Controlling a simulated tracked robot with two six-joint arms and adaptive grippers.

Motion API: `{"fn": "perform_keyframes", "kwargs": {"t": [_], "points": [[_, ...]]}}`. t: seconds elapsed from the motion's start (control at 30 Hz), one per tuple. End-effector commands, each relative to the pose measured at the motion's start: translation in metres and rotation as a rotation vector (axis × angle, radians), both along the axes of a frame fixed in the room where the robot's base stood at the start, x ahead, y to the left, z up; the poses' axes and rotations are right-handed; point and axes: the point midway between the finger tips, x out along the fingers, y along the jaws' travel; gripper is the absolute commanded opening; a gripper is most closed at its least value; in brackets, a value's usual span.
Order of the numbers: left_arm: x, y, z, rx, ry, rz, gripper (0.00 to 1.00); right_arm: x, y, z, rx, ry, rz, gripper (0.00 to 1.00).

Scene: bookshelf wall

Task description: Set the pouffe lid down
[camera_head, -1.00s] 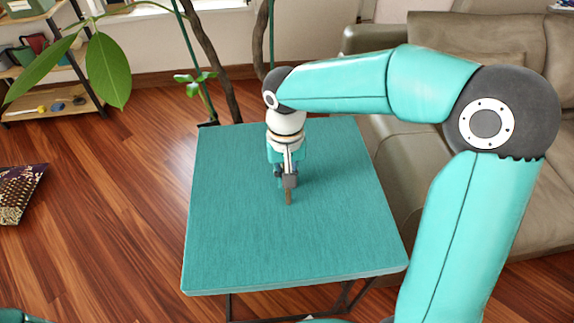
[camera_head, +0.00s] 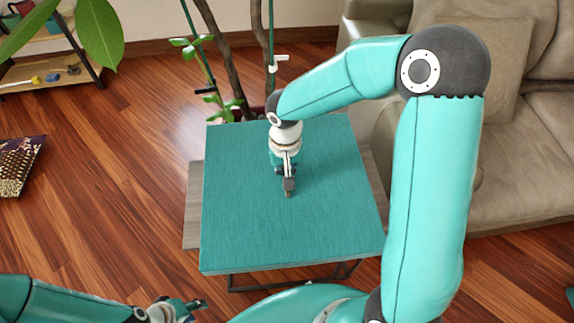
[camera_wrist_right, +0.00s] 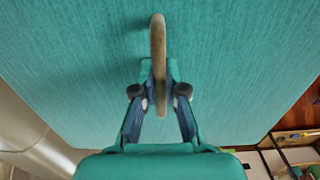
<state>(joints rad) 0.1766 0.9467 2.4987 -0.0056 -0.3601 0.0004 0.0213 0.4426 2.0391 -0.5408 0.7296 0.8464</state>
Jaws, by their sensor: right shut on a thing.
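The pouffe lid (camera_head: 260,225) is a flat teal square panel, roughly level in the head view. It fills most of the right wrist view (camera_wrist_right: 80,60). My right gripper (camera_head: 288,188) is shut on the lid's tan loop handle (camera_wrist_right: 158,45), near the lid's middle. The lid lies over a grey wooden top (camera_head: 193,205) whose side edges show; whether it touches that top I cannot tell. My left gripper (camera_head: 183,308) is low at the bottom left, apart from the lid, and its finger opening is unclear.
A dark metal frame (camera_head: 262,288) shows below the lid's front edge. A plant with several stems (camera_head: 222,60) stands behind. A beige sofa (camera_head: 525,150) is at the right. A small shelf (camera_head: 45,75) and a patterned item (camera_head: 18,165) are at the left, with bare wooden floor between.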

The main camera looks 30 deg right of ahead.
Motion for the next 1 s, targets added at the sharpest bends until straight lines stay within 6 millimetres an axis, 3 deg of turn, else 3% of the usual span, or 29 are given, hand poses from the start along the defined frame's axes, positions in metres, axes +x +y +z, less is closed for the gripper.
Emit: {"fn": "perform_keyframes", "kwargs": {"t": [0.2,0.23,0.4,0.77,1.0], "points": [[0.000,0.000,0.000,0.000,0.000,0.000,0.40,0.001,0.000,0.000,0.001,-0.006,-0.001,0.00],[0.000,0.000,0.000,0.000,0.000,0.000,0.40,0.000,0.000,-0.001,0.000,-0.001,-0.001,0.12],[0.000,0.000,0.000,0.000,0.000,0.000,0.40,0.000,0.000,-0.001,0.000,-0.001,-0.001,0.36],[0.000,0.000,0.001,0.000,0.000,0.000,0.40,0.000,0.000,0.003,0.000,-0.002,-0.001,0.36],[0.000,0.000,0.005,0.000,0.000,0.000,0.40,0.001,-0.001,0.037,0.001,-0.008,-0.002,0.36]]}}
